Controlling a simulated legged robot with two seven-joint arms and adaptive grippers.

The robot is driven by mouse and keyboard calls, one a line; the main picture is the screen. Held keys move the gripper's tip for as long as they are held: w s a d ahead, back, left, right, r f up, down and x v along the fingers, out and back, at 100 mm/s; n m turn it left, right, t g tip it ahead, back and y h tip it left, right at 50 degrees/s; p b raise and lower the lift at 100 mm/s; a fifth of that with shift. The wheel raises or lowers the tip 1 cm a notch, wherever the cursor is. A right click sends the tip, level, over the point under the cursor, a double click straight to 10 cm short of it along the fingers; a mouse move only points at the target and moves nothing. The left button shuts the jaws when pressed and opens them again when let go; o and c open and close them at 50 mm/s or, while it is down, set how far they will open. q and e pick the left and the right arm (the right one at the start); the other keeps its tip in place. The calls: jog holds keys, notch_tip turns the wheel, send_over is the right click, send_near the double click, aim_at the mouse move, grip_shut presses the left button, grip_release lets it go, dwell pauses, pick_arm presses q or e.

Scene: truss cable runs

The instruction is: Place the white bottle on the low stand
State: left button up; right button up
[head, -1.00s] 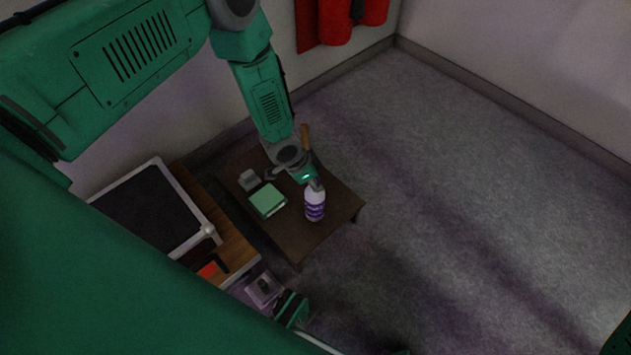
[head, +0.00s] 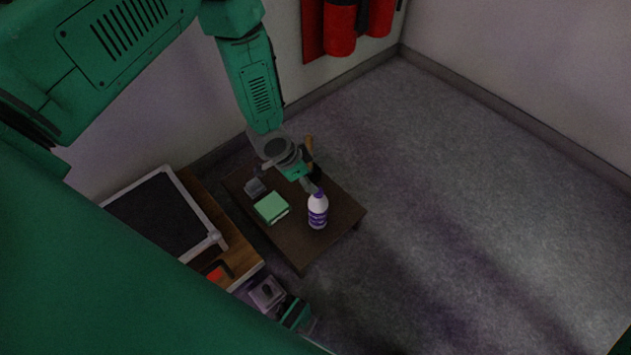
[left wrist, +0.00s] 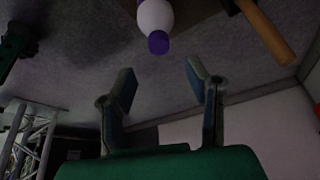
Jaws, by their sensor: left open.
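The white bottle (head: 318,211) with a purple cap and purple label stands upright on the low stand (head: 300,250), a dark brown low table, near its right side. My left gripper (head: 311,184) is open and empty, just above and behind the bottle's cap. In the left wrist view the bottle (left wrist: 156,18) shows at the top, its cap beyond the open fingertips of my left gripper (left wrist: 159,78) and apart from them. My right gripper is not in view.
A green box (head: 271,207), a small grey object (head: 254,187) and a tool with a wooden handle (head: 309,146) share the stand. A wooden surface with a dark framed panel (head: 165,212) is at left. Red cylinders (head: 340,30) hang on the wall. The floor at right is clear.

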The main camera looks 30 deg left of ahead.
pick_arm(q)
jog(key=shift+p+v, duration=0.5)
jog(key=shift+v, duration=1.4)
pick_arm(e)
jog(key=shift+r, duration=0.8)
pick_arm(q)
jog(key=s+r+n+g+y, duration=0.2)
jog(key=s+n, duration=0.5)
jog(key=s, duration=1.8)
jog(key=shift+s+a+r+n+g+y, duration=0.3)
jog(key=shift+s+a+n+g+y, duration=0.1)
jog(key=shift+a+g+y, duration=0.1)
jog(key=shift+r, duration=0.1)
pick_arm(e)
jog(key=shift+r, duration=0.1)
pick_arm(q)
notch_tip(320, 180, up, 12)
jog(key=p, duration=1.2)
jog(key=shift+r+p, duration=0.2)
jog(key=shift+p, duration=0.15)
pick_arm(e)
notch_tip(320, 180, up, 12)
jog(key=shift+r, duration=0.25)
pick_arm(q)
jog(key=shift+w+d, duration=0.1)
jog(key=shift+w, duration=0.05)
jog(key=shift+c, duration=1.1)
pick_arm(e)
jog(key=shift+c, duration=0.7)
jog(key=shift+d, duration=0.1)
